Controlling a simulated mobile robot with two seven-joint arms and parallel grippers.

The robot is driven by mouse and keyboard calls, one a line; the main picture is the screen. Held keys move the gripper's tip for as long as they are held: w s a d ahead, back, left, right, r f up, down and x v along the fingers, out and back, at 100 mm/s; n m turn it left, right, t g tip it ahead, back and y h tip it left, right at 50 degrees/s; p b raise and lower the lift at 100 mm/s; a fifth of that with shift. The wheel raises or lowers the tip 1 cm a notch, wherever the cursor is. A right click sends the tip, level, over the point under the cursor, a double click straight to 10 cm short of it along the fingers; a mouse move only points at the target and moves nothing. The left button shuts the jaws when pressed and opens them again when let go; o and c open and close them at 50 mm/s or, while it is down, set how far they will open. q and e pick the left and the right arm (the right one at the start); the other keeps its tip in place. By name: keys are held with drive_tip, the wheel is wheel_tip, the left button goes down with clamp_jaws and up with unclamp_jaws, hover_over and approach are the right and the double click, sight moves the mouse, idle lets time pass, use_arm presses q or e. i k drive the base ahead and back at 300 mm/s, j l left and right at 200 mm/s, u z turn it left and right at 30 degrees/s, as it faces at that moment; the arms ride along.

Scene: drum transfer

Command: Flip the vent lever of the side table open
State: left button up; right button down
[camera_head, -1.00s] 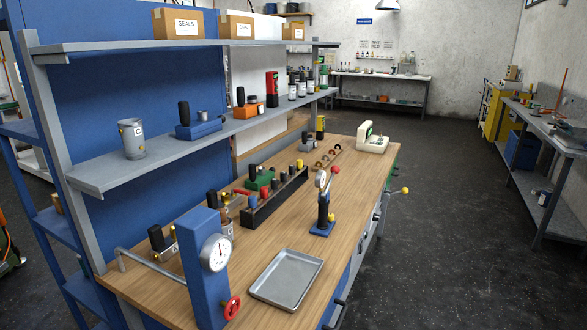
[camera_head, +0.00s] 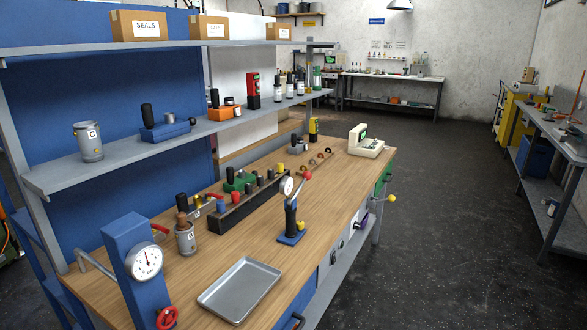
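I cannot tell for certain which part is the vent lever. A side table (camera_head: 563,150) stands along the right wall, with a thin orange upright piece (camera_head: 579,92) on it, too small to make out. On the wooden workbench (camera_head: 325,200), a blue-based stand (camera_head: 291,222) carries a small gauge and a lever with a red ball end (camera_head: 308,175). A yellow knob (camera_head: 392,198) sticks out from the bench's right side. Neither of my grippers is in view.
A blue post with a gauge (camera_head: 130,255) and red handwheel (camera_head: 167,317) stands at the bench's near left. A metal tray (camera_head: 240,288) lies near the front edge. A shelf (camera_head: 140,150) hangs above. Dark floor (camera_head: 440,220) between bench and side table is clear.

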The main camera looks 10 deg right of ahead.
sight(391, 198)
drive_tip(key=i+l, duration=0.1)
drive_tip(key=l, duration=0.2)
drive_tip(key=i+l+u, duration=0.1)
drive_tip(key=l, duration=0.5)
drive_tip(key=i+l+u, duration=0.1)
drive_tip(key=i+l, duration=0.2)
drive_tip(key=l, duration=0.15)
drive_tip(key=i+l, duration=0.25)
drive_tip(key=l, duration=0.2)
drive_tip(key=i+l, duration=0.25)
drive_tip(key=i+l+u, duration=0.1)
drive_tip(key=l, duration=0.3)
drive_tip(key=i+l, duration=0.3)
drive_tip(key=i+l+u, duration=0.1)
drive_tip(key=i+l, duration=0.15)
drive_tip(key=l, duration=0.15)
drive_tip(key=i+l, duration=0.2)
drive_tip(key=l, duration=0.15)
drive_tip(key=i+l+u, duration=0.1)
drive_tip(key=l, duration=0.25)
drive_tip(key=i+l, duration=0.45)
drive_tip(key=l, duration=0.3)
drive_tip(key=i+u, duration=0.05)
